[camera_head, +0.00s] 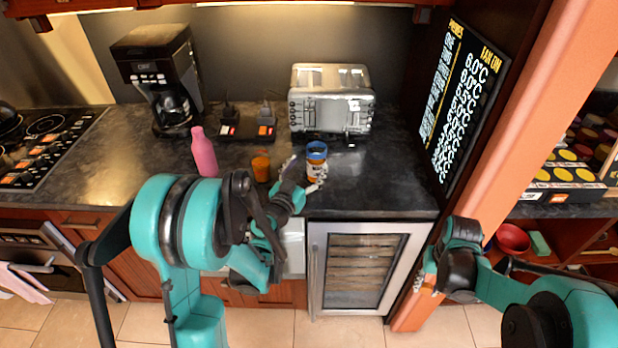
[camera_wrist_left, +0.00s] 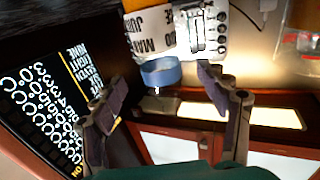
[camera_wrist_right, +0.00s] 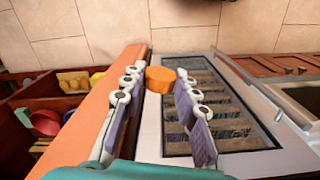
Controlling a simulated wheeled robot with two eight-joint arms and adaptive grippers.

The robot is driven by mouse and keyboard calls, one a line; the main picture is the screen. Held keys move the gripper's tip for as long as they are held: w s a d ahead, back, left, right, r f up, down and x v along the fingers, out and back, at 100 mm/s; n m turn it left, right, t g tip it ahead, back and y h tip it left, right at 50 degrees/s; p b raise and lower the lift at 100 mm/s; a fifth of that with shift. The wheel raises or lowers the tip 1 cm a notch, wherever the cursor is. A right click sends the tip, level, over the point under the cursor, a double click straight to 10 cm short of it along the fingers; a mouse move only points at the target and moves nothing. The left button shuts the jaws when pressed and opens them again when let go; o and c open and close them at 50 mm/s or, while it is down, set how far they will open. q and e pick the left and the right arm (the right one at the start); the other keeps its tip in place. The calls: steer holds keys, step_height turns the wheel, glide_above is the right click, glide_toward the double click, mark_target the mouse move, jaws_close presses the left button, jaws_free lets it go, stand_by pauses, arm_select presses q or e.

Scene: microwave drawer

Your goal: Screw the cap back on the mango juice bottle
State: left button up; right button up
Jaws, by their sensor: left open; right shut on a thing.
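The mango juice bottle (camera_head: 316,170) stands upright on the dark counter in front of the toaster oven. Its body is orange with a white lettered label, and its top is blue; I cannot tell whether the blue part is a cap or the neck. The left wrist view shows the label (camera_wrist_left: 160,38) and the blue top (camera_wrist_left: 160,73) upside down. My left gripper (camera_head: 302,174) is open, its fingers on either side of the bottle near its top. My right gripper (camera_wrist_right: 155,92) is shut on a round orange cap-like thing (camera_wrist_right: 158,79), away from the counter, beside the orange post.
A pink bottle (camera_head: 204,153) and an orange cup (camera_head: 261,167) stand left of the mango bottle. The toaster oven (camera_head: 331,97) and a coffee maker (camera_head: 160,75) are behind. A glass-door cooler (camera_head: 362,268) is below the counter. An orange post (camera_head: 500,140) stands at right.

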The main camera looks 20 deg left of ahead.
mark_target(317, 153)
arm_select(q)
steer(key=w, duration=0.6)
steer(key=shift+w+d+b, duration=0.35)
steer(key=shift+d+b, duration=0.05)
arm_select(e)
steer(key=shift+f, duration=0.5)
arm_select(q)
steer(key=c, duration=1.4)
